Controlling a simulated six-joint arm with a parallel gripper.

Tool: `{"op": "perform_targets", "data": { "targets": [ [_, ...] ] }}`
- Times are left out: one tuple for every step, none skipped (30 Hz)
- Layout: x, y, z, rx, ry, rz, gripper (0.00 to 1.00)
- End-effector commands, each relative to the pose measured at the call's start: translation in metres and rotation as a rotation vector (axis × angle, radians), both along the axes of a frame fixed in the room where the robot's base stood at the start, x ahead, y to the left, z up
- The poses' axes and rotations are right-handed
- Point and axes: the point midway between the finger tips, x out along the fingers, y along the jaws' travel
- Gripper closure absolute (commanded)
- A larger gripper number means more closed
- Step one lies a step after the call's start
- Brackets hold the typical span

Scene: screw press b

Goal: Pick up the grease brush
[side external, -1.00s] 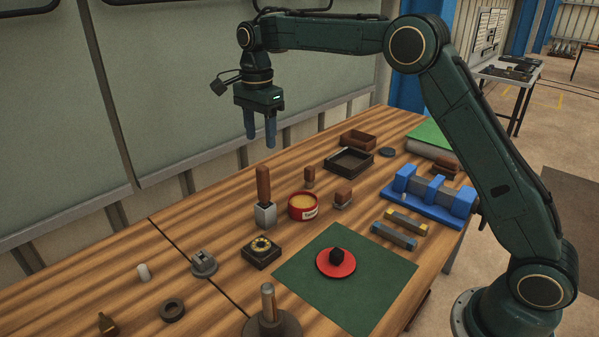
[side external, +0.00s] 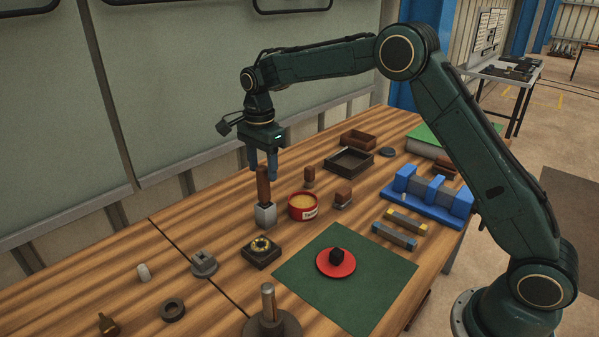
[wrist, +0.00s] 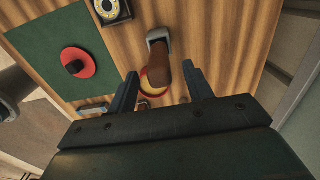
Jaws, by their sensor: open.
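The grease brush, as I take it, has a brown wooden handle (side external: 263,184) standing upright in a grey metal block or holder (side external: 265,215). Its bristle end is not visible. My gripper (side external: 263,166) is open, with its blue fingers pointing down around or just beside the top of the handle. In the wrist view the handle (wrist: 161,68) rises toward the gap between my open fingers (wrist: 163,84). I see no clear contact between fingers and handle.
A red tin of yellowish grease (side external: 302,206) stands close to the right of the holder. A small wooden-handled stamp (side external: 309,178) and a brown block (side external: 343,199) are nearby. A black box with a yellow dial (side external: 261,252) sits in front. A green mat (side external: 375,295) holds a red disc (side external: 327,268).

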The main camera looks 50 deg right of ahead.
Motion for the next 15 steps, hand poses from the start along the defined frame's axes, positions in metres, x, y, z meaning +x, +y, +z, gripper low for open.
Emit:
{"op": "perform_targets", "data": {
  "targets": [
    [0.000, 0.000, -0.001, 0.000, 0.000, 0.000, 0.49],
    [0.000, 0.000, -0.001, 0.000, 0.000, 0.000, 0.49],
    [0.000, 0.000, -0.001, 0.000, 0.000, 0.000, 0.49],
    [0.000, 0.000, -0.001, 0.000, 0.000, 0.000, 0.49],
    [0.000, 0.000, -0.001, 0.000, 0.000, 0.000, 0.49],
    [0.000, 0.000, -0.002, 0.000, 0.001, 0.000, 0.49],
    [0.000, 0.000, -0.003, 0.000, 0.001, 0.000, 0.49],
    [0.000, 0.000, -0.005, 0.000, 0.002, 0.000, 0.49],
    [0.000, 0.000, -0.007, 0.000, 0.002, 0.000, 0.49],
    [0.000, 0.000, -0.009, 0.000, 0.003, 0.000, 0.49],
    [0.000, 0.000, -0.012, 0.000, 0.003, 0.000, 0.49],
    [-0.001, 0.001, -0.016, 0.000, 0.003, 0.000, 0.49],
    [-0.001, 0.001, -0.020, 0.000, 0.004, 0.000, 0.49],
    [-0.001, 0.001, -0.024, 0.000, 0.005, 0.000, 0.49],
    [-0.001, 0.001, -0.028, 0.000, 0.003, 0.000, 0.49]
  ]
}}
